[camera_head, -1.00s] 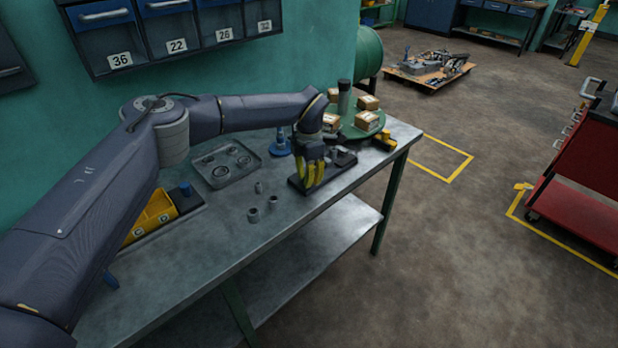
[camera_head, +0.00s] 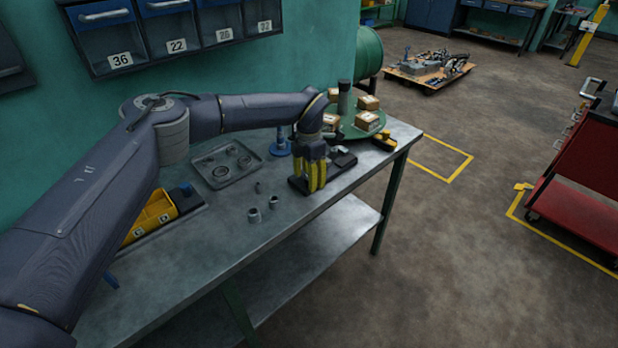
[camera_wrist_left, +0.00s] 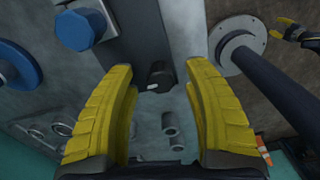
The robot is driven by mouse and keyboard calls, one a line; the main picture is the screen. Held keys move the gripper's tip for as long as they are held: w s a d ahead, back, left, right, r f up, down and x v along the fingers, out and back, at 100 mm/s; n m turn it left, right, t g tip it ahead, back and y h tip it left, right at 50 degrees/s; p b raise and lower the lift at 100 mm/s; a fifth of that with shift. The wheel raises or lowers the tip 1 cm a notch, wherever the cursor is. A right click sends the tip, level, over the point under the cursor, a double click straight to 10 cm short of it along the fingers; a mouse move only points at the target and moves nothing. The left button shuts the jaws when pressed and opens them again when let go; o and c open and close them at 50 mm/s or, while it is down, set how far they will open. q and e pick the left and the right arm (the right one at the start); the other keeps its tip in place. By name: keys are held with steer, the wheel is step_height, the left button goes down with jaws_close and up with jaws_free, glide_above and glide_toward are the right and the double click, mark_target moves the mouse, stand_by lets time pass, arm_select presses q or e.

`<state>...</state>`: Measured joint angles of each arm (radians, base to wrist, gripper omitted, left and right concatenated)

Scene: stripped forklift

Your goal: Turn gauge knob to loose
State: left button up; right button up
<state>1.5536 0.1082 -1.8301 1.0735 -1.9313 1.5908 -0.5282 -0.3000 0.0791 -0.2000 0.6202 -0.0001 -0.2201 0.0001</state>
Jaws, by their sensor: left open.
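A black knob (camera_wrist_left: 158,76) with a short white mark sits on a dark grey base in the left wrist view. It looks like the gauge knob, but I see no label. My left gripper (camera_wrist_left: 155,90) is open, with its yellow ribbed fingers on either side of the knob and apart from it. In the head view, my left gripper (camera_head: 313,184) points down at the black base (camera_head: 298,186) near the table's front edge, and the knob is hidden there. A black-and-yellow shape at the wrist view's upper right may be my right gripper (camera_wrist_left: 292,30).
A blue-topped grey block (camera_wrist_left: 90,26) is close to the left finger. The bench (camera_head: 225,235) holds a tray (camera_head: 224,180), loose nuts (camera_head: 254,215), a blue stand (camera_head: 279,150) and a green turntable (camera_head: 350,133) with boxes.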

arm_select(q)
step_height(320, 180, up, 12)
stand_by(0.7)
